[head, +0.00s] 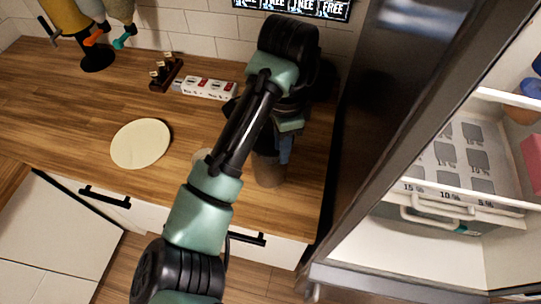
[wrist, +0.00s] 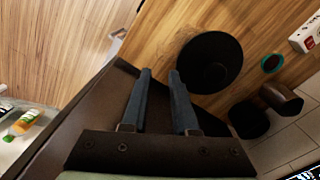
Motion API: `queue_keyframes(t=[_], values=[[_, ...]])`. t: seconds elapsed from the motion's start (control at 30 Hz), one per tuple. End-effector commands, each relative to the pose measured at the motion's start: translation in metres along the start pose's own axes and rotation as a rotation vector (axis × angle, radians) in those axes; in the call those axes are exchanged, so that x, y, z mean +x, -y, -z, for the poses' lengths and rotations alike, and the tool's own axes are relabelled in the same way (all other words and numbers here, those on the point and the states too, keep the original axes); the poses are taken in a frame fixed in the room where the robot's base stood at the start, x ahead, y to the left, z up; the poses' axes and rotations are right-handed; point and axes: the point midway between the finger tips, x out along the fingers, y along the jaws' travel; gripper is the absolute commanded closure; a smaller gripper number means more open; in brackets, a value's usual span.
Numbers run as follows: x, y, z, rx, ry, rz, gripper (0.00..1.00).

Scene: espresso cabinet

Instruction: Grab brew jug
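A brownish, see-through vessel (head: 268,170), probably the brew jug, stands on the wooden counter below my gripper in the head view, partly hidden by my arm. In the wrist view a round black shape (wrist: 208,62), perhaps its lid, lies just right of and beyond the fingertips. My gripper (wrist: 159,72) is open, with a gap between its two blue-grey fingers and nothing between them. In the head view a blue finger of my gripper (head: 285,152) shows close to the vessel; I cannot tell whether they touch.
The fridge's dark side (head: 375,130) rises close on the right, beside shelves and a drawer (head: 440,218). A power strip (head: 205,88), a small rack (head: 165,72) and a pale round mat (head: 140,144) are on the counter. The counter's left part is mostly clear.

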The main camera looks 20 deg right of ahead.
Motion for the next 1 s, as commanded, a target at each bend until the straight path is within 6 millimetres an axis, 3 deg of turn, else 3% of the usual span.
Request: queue_keyframes(t=[0.5,0.77,1.0], values=[[0.068,0.002,0.001,-0.003,-0.004,0.007,0.72],[0.077,0.002,0.002,-0.003,-0.004,0.007,0.72],[0.103,0.002,0.002,-0.003,-0.003,0.007,0.72]])
